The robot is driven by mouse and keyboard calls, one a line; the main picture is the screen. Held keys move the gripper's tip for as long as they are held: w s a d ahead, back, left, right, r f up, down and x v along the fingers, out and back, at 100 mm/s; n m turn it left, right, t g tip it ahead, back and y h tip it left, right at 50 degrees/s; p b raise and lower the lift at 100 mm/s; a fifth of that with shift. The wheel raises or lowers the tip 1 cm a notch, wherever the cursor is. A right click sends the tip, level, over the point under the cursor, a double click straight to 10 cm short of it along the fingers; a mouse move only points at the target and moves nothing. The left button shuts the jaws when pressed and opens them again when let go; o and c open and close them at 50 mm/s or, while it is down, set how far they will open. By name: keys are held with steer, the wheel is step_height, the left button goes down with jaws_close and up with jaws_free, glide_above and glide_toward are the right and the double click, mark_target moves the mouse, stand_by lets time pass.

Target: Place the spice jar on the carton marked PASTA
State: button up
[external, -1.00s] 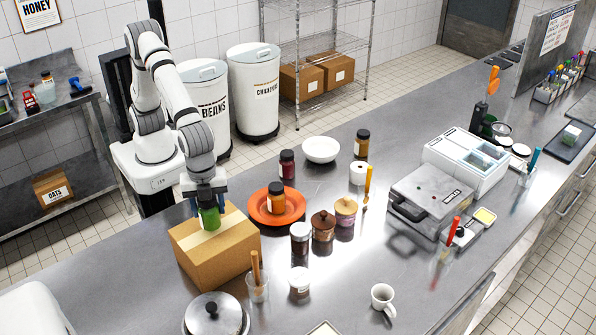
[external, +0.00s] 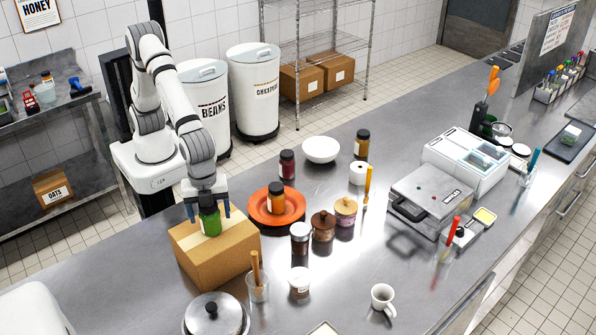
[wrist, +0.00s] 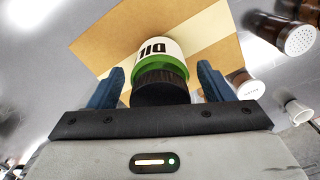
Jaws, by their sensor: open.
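The spice jar (external: 210,221) is green with a dark lid and stands on top of the brown carton (external: 228,258). In the wrist view the jar (wrist: 158,62) shows a white label with letters like "DIL", and the carton (wrist: 105,45) lies beneath it. No PASTA marking shows on the carton faces in view. My gripper (external: 209,212) is open around the jar, its blue fingers apart on either side. In the wrist view there is a gap between each finger and the jar, with my gripper (wrist: 163,85) just above the carton top.
A glass with wooden sticks (external: 258,287) and a lidded pot (external: 214,315) are in front. Dark-lidded jars (external: 300,238) stand further right. The counter's front right is mostly clear.

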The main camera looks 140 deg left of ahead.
step_height(320, 180, up, 12)
steer(key=shift+f+b, duration=0.15)
steer(key=shift+b, duration=0.5)
steer(key=shift+r, duration=0.25)
steer(key=s+a+r+n+t, duration=0.1)
steer(key=s+a, duration=0.1)
steer(key=s, duration=0.5)
steer(key=s+a+r+n+t, duration=0.1)
steer(key=s+a, duration=0.1)
steer(key=s, duration=0.4)
steer(key=s+a+f+n, duration=0.1)
steer(key=s+f, duration=0.2)
steer(key=s, duration=0.6)
steer(key=s+a+f+n+t, duration=0.1)
steer(key=s+f, duration=0.3)
steer(key=s, duration=0.4)
steer(key=shift+s+a+f+n+t, duration=0.15)
steer(key=shift+s+a+n+t, duration=0.2)
steer(key=shift+n, duration=0.45)
steer(key=shift+d, duration=0.1)
steer(key=shift+f, duration=0.15)
